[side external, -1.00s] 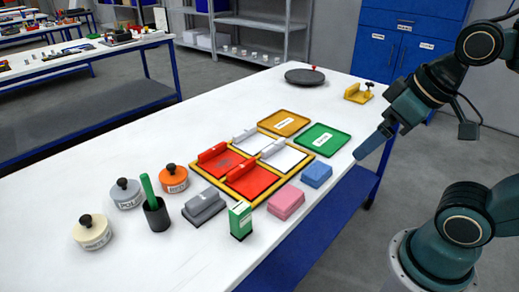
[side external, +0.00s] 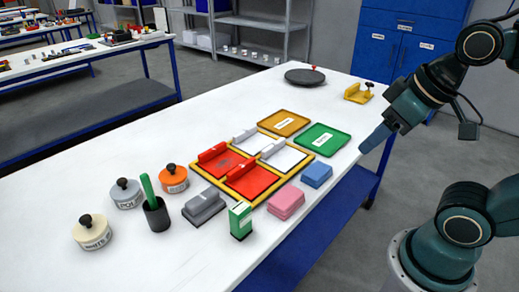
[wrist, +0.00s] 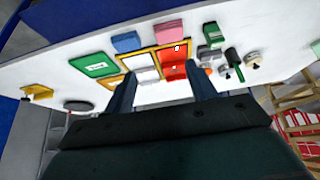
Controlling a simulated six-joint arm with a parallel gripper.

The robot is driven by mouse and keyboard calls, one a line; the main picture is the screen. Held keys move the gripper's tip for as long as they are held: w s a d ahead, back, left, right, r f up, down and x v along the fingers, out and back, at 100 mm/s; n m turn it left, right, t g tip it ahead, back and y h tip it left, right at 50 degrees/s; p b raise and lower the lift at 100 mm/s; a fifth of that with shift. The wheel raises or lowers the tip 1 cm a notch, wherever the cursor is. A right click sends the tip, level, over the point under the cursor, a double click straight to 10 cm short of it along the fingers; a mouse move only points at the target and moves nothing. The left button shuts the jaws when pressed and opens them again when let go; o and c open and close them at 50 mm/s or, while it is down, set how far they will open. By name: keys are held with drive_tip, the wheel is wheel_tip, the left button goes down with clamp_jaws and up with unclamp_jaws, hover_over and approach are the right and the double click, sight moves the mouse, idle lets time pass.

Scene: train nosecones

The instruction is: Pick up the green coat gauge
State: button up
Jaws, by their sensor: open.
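Two green things could be the green coat gauge, and I cannot tell which. One is a green stick (side external: 147,186) standing tilted in a black cup (side external: 157,215). The other is an upright green block with a white face (side external: 240,220) near the table's front edge, also in the wrist view (wrist: 212,33). My gripper (side external: 363,149) is in the air beyond the table's right edge, far from both. In the wrist view my gripper (wrist: 163,84) has its two dark fingers spread apart, with nothing between them.
A yellow-framed tray (side external: 257,207) holds red and white panels with bars. Grey (side external: 204,206), pink (side external: 286,203) and blue (side external: 316,175) blocks stand around it. Orange (side external: 174,178), grey (side external: 126,194) and white (side external: 92,232) lidded pots stand left. The table's left middle is clear.

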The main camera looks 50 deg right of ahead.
drive_tip(key=shift+w, duration=0.1)
drive_tip(key=n+g+y, duration=0.5)
drive_tip(key=n+g, duration=0.1)
drive_tip(key=n, duration=1.2)
hover_over(245, 203)
drive_tip(key=d, duration=0.4)
wheel_tip(245, 203, down, 10)
drive_tip(key=shift+a+f, duration=0.15)
drive_tip(key=shift+f, duration=0.05)
drive_tip(key=shift+f, duration=0.1)
drive_tip(key=shift+h, duration=0.3)
drive_tip(key=shift+x, duration=4.15)
drive_tip(key=shift+w+a, duration=0.1)
drive_tip(key=shift+w, duration=0.1)
